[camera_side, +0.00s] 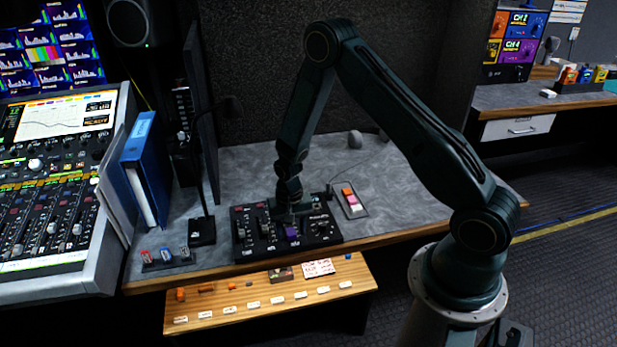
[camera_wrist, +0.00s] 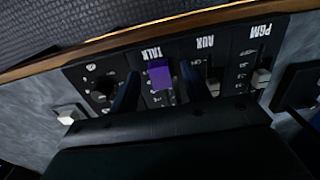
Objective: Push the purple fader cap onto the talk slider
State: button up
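The purple fader cap (camera_side: 292,234) is on the black slider panel (camera_side: 241,250). In the wrist view the purple cap (camera_wrist: 160,76) is in the column labelled TALK, at the talk slider (camera_wrist: 155,98). I cannot tell how far down it sits on the slider's stem. My gripper (camera_side: 290,212) is low over the panel, pointing down. In the wrist view its two fingers stand on either side of the cap, with a visible gap on each side, so it looks open and is not holding the cap.
AUX and PGM sliders (camera_wrist: 262,76) stand beside TALK, and a round knob (camera_wrist: 104,86) is on the other side. A small tray with coloured caps (camera_side: 349,200), a gooseneck microphone base (camera_side: 202,231) and a blue binder (camera_side: 143,170) stand nearby. A wooden shelf (camera_side: 240,318) holds small pieces.

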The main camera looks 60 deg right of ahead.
jog(key=shift+r, duration=0.2)
notch_tip(320, 180, up, 13)
jog(key=shift+r, duration=0.2)
dwell(0.7)
jog(key=shift+r, duration=0.1)
dwell(0.4)
notch_tip(320, 180, up, 16)
jog(key=n+t, duration=0.2)
jog(key=n, duration=0.2)
send_over(291, 232)
jog(key=s+a, duration=0.4)
jog(key=s, duration=0.3)
jog(key=s+a+r+n+t, duration=0.1)
jog(key=s+a+r+n, duration=0.1)
jog(key=s, duration=0.6)
jog(key=s+a+r+n+t, duration=0.1)
jog(key=s+r+n+t, duration=0.1)
jog(key=s+r, duration=0.3)
jog(key=shift+s+a+r+n+t, duration=0.3)
jog(key=shift+s+a+n, duration=0.15)
jog(key=shift+s, duration=1.25)
